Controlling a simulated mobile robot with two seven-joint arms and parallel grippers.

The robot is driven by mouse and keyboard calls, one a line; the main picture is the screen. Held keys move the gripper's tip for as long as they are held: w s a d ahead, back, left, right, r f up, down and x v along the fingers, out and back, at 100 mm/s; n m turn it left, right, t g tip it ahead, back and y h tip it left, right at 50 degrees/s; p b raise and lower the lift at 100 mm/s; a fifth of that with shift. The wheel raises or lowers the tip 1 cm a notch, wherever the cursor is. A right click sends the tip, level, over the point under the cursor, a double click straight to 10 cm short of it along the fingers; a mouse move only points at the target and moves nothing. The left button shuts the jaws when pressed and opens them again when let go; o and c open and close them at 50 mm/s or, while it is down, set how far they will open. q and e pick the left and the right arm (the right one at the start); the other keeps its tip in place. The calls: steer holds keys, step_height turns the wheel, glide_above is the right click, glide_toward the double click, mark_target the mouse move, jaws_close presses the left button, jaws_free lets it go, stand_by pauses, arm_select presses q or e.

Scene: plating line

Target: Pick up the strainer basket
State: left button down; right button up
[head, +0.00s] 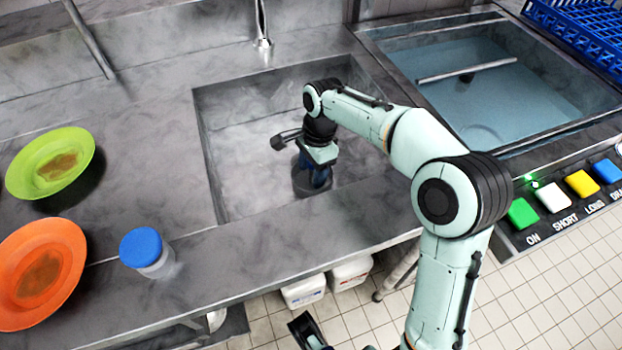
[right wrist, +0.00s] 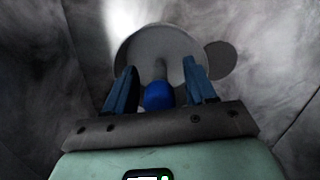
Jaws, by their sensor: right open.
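The strainer basket (right wrist: 140,48) is a round grey piece with a central stem and a blue knob (right wrist: 159,96). It stands in the sink basin (head: 240,165), and its dark side shows in the head view (head: 303,184), partly hidden by my gripper. My right gripper (head: 318,180) points down into the basin over the basket. In the right wrist view its two blue fingers (right wrist: 160,70) are apart, one on each side of the stem and knob, with gaps visible.
A water-filled basin (head: 500,90) lies to the right, with a blue rack (head: 585,35) beyond it. A green plate (head: 50,162), an orange plate (head: 40,272) and a blue-lidded jar (head: 142,250) are on the left counter. A faucet (head: 262,35) stands behind the sink.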

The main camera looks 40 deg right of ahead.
steer(key=shift+f, duration=0.25)
steer(key=shift+r, duration=0.1)
jaws_close()
